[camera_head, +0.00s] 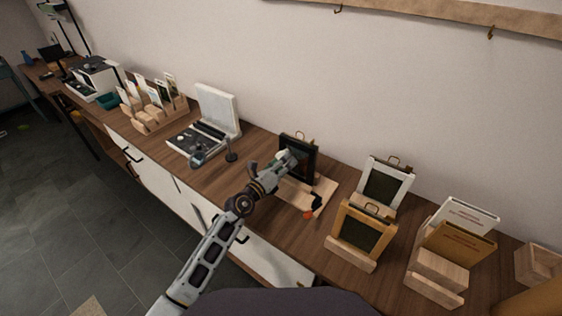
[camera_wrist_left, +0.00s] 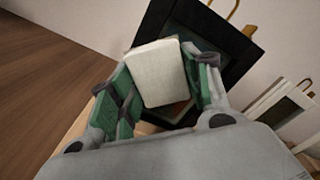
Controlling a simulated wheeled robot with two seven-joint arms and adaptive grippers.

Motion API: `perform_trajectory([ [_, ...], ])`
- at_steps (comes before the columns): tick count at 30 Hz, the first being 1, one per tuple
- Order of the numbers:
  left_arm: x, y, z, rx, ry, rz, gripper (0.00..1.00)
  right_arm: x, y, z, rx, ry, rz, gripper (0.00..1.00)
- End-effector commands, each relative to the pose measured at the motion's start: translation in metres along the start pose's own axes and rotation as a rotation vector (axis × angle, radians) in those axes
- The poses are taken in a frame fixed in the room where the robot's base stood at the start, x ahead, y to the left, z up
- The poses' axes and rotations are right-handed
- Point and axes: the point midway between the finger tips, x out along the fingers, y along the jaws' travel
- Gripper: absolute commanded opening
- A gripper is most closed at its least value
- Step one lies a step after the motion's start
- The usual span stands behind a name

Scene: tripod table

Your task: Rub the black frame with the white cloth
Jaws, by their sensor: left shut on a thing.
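The black frame (camera_head: 312,167) stands tilted back on a light wooden stand (camera_head: 318,187) on the counter, near the wall. In the left wrist view the black frame (camera_wrist_left: 233,48) fills the upper middle, partly hidden by the cloth and fingers. My left gripper (camera_head: 296,156) is in front of the frame. In the left wrist view the green-padded fingers of my left gripper (camera_wrist_left: 160,88) are shut on the white cloth (camera_wrist_left: 158,72), a folded pad. The cloth is at the frame's face; whether it touches cannot be told. My right gripper is not in view.
To the right stand a white frame (camera_head: 387,186) and a wooden frame (camera_head: 361,230). Further right is a stand of booklets (camera_head: 458,243). To the left are an open white case (camera_head: 217,113) and a card rack (camera_head: 155,112). A small orange object (camera_head: 308,215) lies near the stand.

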Motion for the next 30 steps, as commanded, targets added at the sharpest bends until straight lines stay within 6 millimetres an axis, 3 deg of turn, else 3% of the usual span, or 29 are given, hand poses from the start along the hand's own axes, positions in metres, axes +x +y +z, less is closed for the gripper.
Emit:
perform_trajectory([
  [12,-0.001,-0.018,-0.016,-0.001,0.002,-0.001,0.29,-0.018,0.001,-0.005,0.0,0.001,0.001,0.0],
  [30,-0.001,-0.022,-0.022,0.0,0.003,0.0,0.29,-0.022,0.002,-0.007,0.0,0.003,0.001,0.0],
])
